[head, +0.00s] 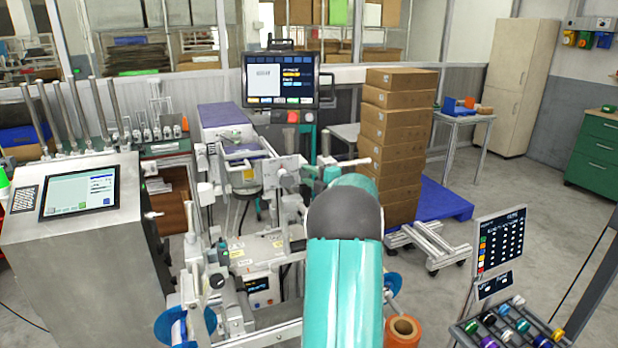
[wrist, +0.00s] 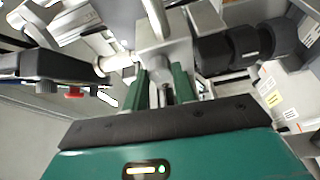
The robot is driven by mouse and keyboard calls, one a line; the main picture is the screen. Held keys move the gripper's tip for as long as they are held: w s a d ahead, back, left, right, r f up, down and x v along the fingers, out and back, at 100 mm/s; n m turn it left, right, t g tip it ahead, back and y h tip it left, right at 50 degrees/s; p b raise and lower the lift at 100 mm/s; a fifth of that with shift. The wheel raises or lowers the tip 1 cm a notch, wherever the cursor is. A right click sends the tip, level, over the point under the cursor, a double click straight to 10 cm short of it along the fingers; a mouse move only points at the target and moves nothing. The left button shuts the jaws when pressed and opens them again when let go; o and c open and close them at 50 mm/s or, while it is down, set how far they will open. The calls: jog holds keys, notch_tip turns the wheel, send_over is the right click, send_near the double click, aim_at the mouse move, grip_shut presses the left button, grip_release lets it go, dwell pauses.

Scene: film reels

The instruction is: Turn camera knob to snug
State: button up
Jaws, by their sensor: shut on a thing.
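In the wrist view, the two green fingers of my gripper (wrist: 160,80) are shut on a small part under a grey metal block (wrist: 165,50). This part looks like the camera knob; the fingers hide most of it. A black cylindrical body (wrist: 245,45), which looks like the camera, sticks out from the block to the right. A pale metal rod (wrist: 155,15) rises in front of the block. In the head view, my teal arm covers the grip, so the knob is hidden there.
A labelling machine (head: 255,260) with rails and clamps crowds around my arm. A control cabinet (head: 95,240) stands left; stacked cartons (head: 398,130) stand behind. Floor at right is partly clear.

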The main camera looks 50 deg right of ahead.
jog(key=n+g, duration=0.1)
jog(key=n, duration=0.3)
jog(key=shift+r+g, duration=0.15)
jog(key=shift+g, duration=0.25)
jog(key=shift+r+n+g+h, duration=0.15)
jog(key=shift+n+g+h, duration=0.55)
jog(key=shift+n, duration=1.1)
jog(key=o, duration=1)
jog(key=shift+s, duration=0.1)
jog(key=shift+a, duration=0.1)
jog(key=shift+r, duration=0.1)
jog(key=v, duration=1.3)
jog(key=shift+s+r, duration=0.2)
jog(key=shift+r, duration=0.15)
